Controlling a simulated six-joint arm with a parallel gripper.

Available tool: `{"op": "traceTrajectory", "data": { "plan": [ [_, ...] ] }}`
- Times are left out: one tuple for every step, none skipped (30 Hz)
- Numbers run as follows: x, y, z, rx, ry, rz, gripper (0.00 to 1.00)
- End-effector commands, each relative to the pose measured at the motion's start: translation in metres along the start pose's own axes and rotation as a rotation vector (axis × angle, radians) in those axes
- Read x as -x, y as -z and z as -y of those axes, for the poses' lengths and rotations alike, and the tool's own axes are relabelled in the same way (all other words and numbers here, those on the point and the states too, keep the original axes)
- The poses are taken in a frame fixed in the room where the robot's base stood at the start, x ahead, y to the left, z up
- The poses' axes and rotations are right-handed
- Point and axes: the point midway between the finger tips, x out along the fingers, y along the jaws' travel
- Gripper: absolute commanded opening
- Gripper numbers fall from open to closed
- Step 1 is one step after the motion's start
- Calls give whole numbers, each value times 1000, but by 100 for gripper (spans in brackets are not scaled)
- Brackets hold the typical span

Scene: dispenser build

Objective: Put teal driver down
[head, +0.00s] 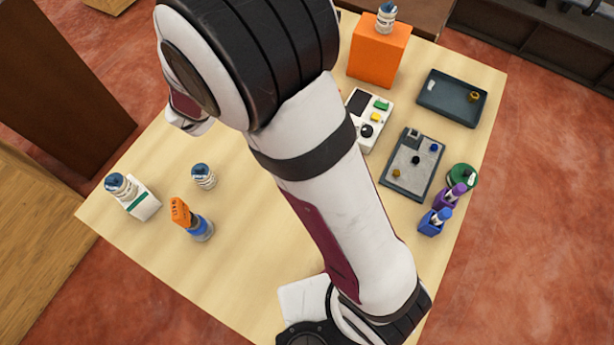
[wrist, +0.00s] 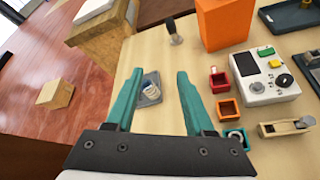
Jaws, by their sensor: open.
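My gripper (wrist: 161,75) is open in the wrist view, with its two teal fingers apart and nothing held between them. I cannot pick out a teal driver for sure in either view. A small teal square holder (wrist: 244,131) stands right of the right finger, with a greyish ring-like thing at its top. A dark upright tool-like thing (wrist: 174,36) stands on the table beyond the fingertips; its kind is unclear. In the head view my arm covers the middle of the table and the gripper is hidden.
A white-and-blue bottle on a grey tray (wrist: 147,101) shows between the fingers. Red (wrist: 218,82) and orange (wrist: 229,109) holders stand at right, near a white control box (head: 365,118). Purple (head: 446,198) and blue (head: 434,222) holders stand at the right edge. An orange block (head: 378,55) stands behind.

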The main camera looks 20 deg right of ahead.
Motion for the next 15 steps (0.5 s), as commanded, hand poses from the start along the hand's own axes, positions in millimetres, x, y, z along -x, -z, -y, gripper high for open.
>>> {"op": "traceTrajectory", "data": {
  "plan": [
    [7, -48, 48, -264, 178, 44, 53],
    [18, -70, 84, -451, 309, 74, 53],
    [41, -88, 134, -716, 491, 114, 53],
    [64, -93, 168, -920, 631, 142, 53],
    [89, -91, 196, -1114, 765, 166, 53],
    [122, -81, 222, -1350, 931, 190, 53],
    [145, -71, 233, -1508, 1046, 202, 53],
    [166, -60, 240, -1648, 1151, 207, 53],
    [190, -46, 241, -1806, 1278, 207, 53],
    [204, -38, 239, -1904, 1357, 201, 53],
    [216, -30, 236, -1981, 1426, 195, 53],
    [228, -23, 232, -2061, 1499, 185, 53],
    [235, -19, 228, -2103, 1539, 176, 53],
    [239, -17, 226, -2134, 1570, 171, 53],
    [243, -14, 223, -2157, 1595, 166, 53]
  ]
}}
